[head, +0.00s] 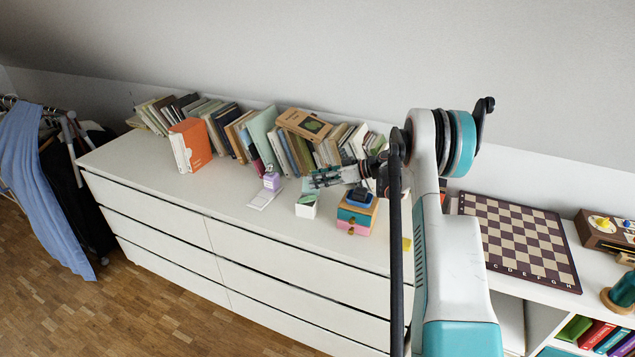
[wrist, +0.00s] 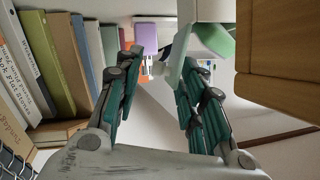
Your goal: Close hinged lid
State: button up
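A small white box (head: 305,211) stands on the dresser top, with a pale green lid (head: 308,186) raised at its back. In the wrist view the white box (wrist: 213,9) is at the top, and the pale green lid (wrist: 178,57) slants down from it beside the right-hand finger. My gripper (head: 316,180) is just behind and above the box, close to the lid. In the wrist view my gripper (wrist: 160,60) has its fingers spread, with nothing held between them. I cannot tell whether the right-hand finger touches the lid.
A row of books (head: 285,150) lines the wall behind. A chessboard (head: 515,240) lies far right.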

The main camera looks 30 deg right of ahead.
jog(key=shift+w+a+f, duration=0.1)
jog(key=shift+w+a, duration=0.05)
jog(key=shift+a, duration=0.05)
grip_shut()
jog(key=shift+s+a+r+n+t+h, duration=0.2)
jog(key=shift+s+a+n+t+h, duration=0.1)
jog(key=shift+n, duration=0.3)
grip_release()
